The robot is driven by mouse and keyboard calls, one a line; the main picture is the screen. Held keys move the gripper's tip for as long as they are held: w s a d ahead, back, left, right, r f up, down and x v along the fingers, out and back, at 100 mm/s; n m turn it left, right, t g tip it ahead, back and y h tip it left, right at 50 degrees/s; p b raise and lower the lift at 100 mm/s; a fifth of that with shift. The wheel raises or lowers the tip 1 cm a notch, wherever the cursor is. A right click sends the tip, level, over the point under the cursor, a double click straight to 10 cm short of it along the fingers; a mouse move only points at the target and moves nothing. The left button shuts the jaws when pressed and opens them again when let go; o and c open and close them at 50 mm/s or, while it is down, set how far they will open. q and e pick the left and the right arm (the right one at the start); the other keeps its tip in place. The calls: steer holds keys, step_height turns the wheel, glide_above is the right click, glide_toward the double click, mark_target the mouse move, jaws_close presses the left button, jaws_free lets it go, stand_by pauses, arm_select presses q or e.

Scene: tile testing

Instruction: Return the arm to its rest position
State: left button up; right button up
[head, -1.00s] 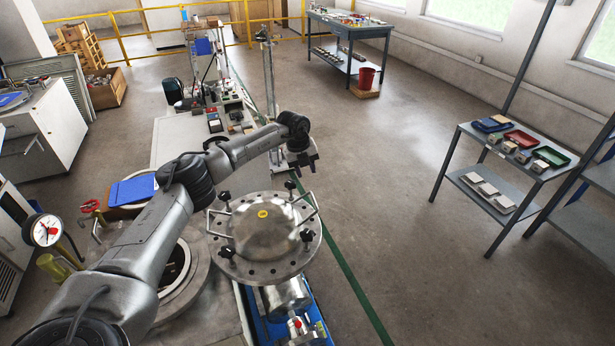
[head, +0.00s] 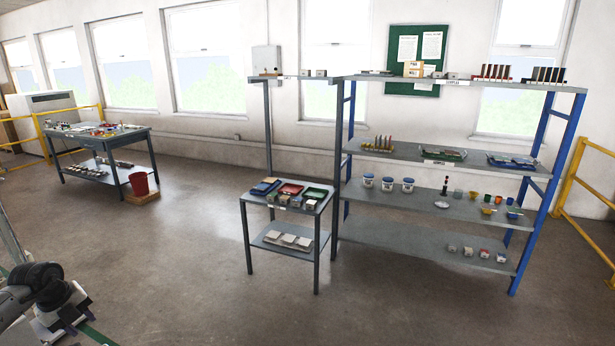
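My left arm enters at the lower left corner of the head view. Its dark wrist joint and the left gripper (head: 72,318) show there, cut close to the picture's edges. The gripper is over the floor, apart from the tables and shelves. Its fingers are too small and unclear to tell whether they are open or shut. I see nothing clearly held in it. My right gripper is out of view.
A small grey table (head: 285,203) with coloured trays stands mid-picture. A blue-framed shelf rack (head: 420,215) with jars and cups is right of it. The floor (head: 180,250) between is clear.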

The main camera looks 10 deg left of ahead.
arm_select(q)
steer(key=w+d+r+m+t, duration=0.3)
steer(key=w+d+r+t, duration=0.1)
steer(key=w+r+t, duration=0.9)
steer(key=s+d+r+n+t+y, duration=0.2)
steer(key=d+r+n+t+y, duration=0.3)
steer(key=r, duration=0.5)
steer(key=s+d+r+n+t+y, duration=0.1)
steer(key=d+r+n+t+y, duration=0.3)
steer(key=r+n, duration=0.55)
steer(key=s+d+f+n+g+h, duration=0.2)
steer(key=s+d+f+g, duration=0.2)
steer(key=s+d+f, duration=0.35)
steer(key=s+d+f+n+g+h, duration=0.2)
steer(key=s+d+f+g, duration=0.2)
steer(key=d+f, duration=0.55)
steer(key=s+d+f+n+g+h, duration=0.2)
steer(key=s+d+f+g, duration=0.3)
steer(key=d+f, duration=0.4)
steer(key=s+d+f+n+g+h, duration=0.25)
steer(key=s+f+g, duration=0.55)
steer(key=s+f, duration=1.85)
step_height(320, 180, up, 32)
steer(key=s+p, duration=0.1)
steer(key=p, duration=2.9)
steer(key=shift+d+n, duration=0.3)
